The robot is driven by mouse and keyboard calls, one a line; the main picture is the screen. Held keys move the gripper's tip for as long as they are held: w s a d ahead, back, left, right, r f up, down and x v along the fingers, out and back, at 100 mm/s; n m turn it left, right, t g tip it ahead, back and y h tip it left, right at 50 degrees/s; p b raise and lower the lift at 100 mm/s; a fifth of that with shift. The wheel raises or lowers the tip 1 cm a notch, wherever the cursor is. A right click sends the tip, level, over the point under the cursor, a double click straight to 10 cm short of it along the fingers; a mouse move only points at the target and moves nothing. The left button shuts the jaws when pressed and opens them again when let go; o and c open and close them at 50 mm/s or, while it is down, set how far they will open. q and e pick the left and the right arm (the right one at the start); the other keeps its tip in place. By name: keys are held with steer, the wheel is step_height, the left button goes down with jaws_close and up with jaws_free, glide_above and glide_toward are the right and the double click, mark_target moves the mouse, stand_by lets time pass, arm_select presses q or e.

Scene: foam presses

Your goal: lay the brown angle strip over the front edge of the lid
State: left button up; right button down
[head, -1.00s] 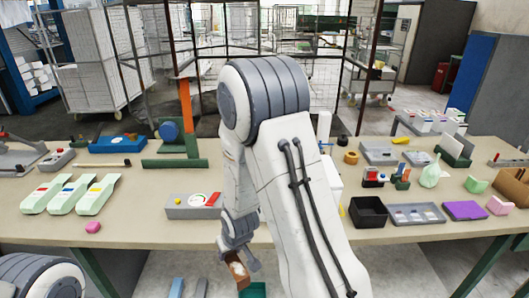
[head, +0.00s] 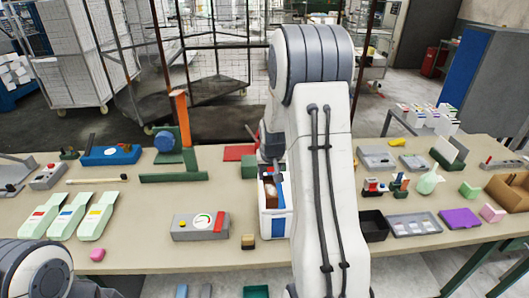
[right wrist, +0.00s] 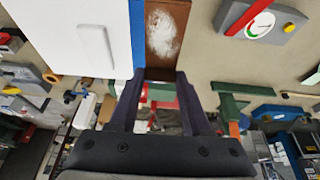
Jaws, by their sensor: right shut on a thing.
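The brown angle strip (head: 271,189), with a whitish patch on its face, is in my right gripper (head: 271,172). In the right wrist view the strip (right wrist: 165,35) runs up from between the fingertips (right wrist: 160,75). The white box (head: 275,225) with a blue band stands at the table's front, partly hidden by my right arm. In the wrist view its white surface (right wrist: 60,30) and blue band (right wrist: 136,30) lie beside the strip. The strip appears over or against the box's top; I cannot tell if it touches the lid. My left gripper is out of view.
A grey gauge panel (head: 200,227) and a small black-and-tan block (head: 248,241) stand left of the box. A green block (head: 249,166) and red plate (head: 238,152) lie behind it. A black bin (head: 373,226) stands to the right.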

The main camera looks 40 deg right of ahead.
steer(key=shift+w+d+r, duration=0.2)
steer(key=shift+d+r, duration=0.3)
steer(key=shift+d, duration=0.05)
steer(key=f+b, duration=0.2)
steer(key=f, duration=0.1)
steer(key=f+b, duration=0.2)
steer(key=f, duration=0.1)
steer(key=d+f+b, duration=0.1)
steer(key=f+b, duration=0.1)
steer(key=f, duration=0.1)
steer(key=shift+w, duration=0.35)
arm_select(q)
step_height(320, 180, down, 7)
steer(key=b, duration=0.1)
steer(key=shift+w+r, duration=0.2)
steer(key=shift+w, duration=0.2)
arm_select(e)
steer(key=shift+w+f, duration=0.2)
steer(key=shift+f, duration=0.2)
steer(key=shift+c, duration=1.4)
jaws_free()
